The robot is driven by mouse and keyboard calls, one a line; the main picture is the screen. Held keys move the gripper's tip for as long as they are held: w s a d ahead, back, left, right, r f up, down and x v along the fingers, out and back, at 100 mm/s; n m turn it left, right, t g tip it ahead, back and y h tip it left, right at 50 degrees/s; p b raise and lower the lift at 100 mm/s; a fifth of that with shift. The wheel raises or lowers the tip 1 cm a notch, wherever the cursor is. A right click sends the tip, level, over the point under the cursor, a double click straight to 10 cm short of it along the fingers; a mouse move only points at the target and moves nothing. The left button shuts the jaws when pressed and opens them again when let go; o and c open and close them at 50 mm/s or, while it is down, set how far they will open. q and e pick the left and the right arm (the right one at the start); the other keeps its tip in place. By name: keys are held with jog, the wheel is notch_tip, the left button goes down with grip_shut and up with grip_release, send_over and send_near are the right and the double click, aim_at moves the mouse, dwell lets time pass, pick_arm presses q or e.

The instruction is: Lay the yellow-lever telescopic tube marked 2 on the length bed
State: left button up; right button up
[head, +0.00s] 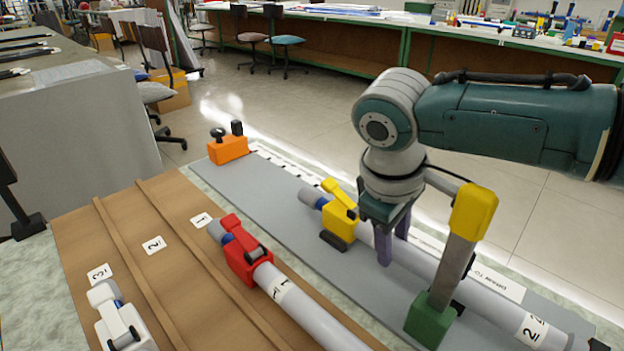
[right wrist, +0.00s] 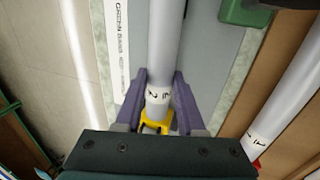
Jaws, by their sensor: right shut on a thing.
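The telescopic tube marked 2 (head: 415,262) is light grey with a yellow lever clamp (head: 340,222) near its far end. It lies lengthwise along the grey length bed (head: 285,215), resting on it or just above it; I cannot tell which. My right gripper (head: 385,245) is shut on the tube, just nearer than the yellow clamp. In the right wrist view the tube (right wrist: 166,40) runs between the purple fingers (right wrist: 158,95), with the yellow clamp (right wrist: 155,125) beyond them. My left gripper is not in view.
The bed carries an orange end block (head: 228,148) and a green block (head: 430,320) with a raised, yellow-tipped lever (head: 474,210) by the tube. On the brown rack (head: 120,250) lie a red-lever tube (head: 245,250) marked 1 and a white-lever one (head: 125,325). Slot 2 is empty.

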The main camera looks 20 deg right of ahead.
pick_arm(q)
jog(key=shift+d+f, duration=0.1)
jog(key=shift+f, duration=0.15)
pick_arm(e)
jog(key=shift+f, duration=0.45)
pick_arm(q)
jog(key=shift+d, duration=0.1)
pick_arm(e)
jog(key=o, duration=1)
jog(key=shift+o, duration=0.2)
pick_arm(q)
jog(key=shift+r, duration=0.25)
pick_arm(e)
jog(key=shift+a+r, duration=0.1)
jog(key=shift+r, duration=0.25)
pick_arm(q)
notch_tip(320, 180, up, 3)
jog(key=p, duration=0.3)
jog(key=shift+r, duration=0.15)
pick_arm(e)
jog(key=v, duration=0.9)
jog(key=shift+r, duration=0.15)
